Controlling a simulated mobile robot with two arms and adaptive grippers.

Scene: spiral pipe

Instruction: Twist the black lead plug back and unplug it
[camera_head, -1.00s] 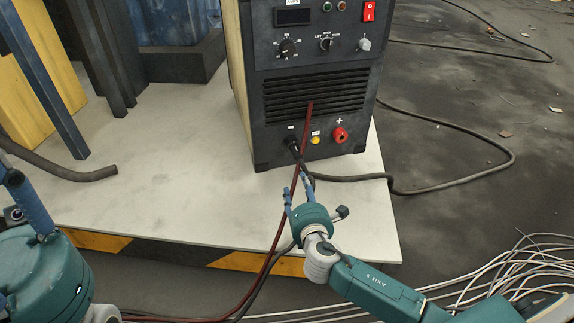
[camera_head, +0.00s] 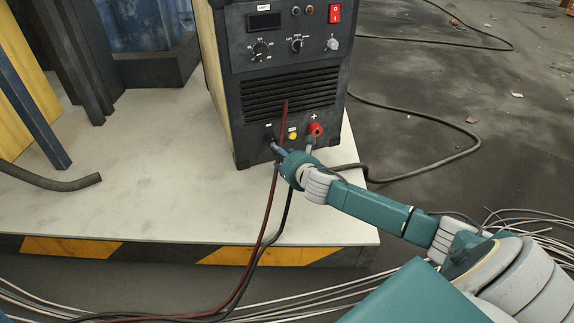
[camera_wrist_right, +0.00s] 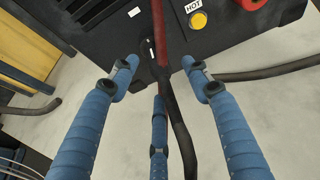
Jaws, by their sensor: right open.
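The welding machine (camera_head: 292,75) stands on the platform with its front facing me. The black lead plug (camera_head: 268,137) sits in the minus socket at the lower left of its front, partly hidden by my gripper. It also shows, dark on dark, in the right wrist view (camera_wrist_right: 147,50). The black lead (camera_wrist_right: 183,135) hangs down between my fingers, beside the red cable (camera_wrist_right: 160,35). My right gripper (camera_head: 280,151) is just in front of the plug. In the wrist view its blue fingers (camera_wrist_right: 160,72) are spread, with nothing gripped. My left gripper is out of view.
The red plus socket (camera_head: 315,130) and a yellow button (camera_head: 292,136) are right of the plug. The red cable (camera_head: 280,150) hangs across the front very close to my gripper. A dark cable (camera_head: 430,160) loops on the floor at right.

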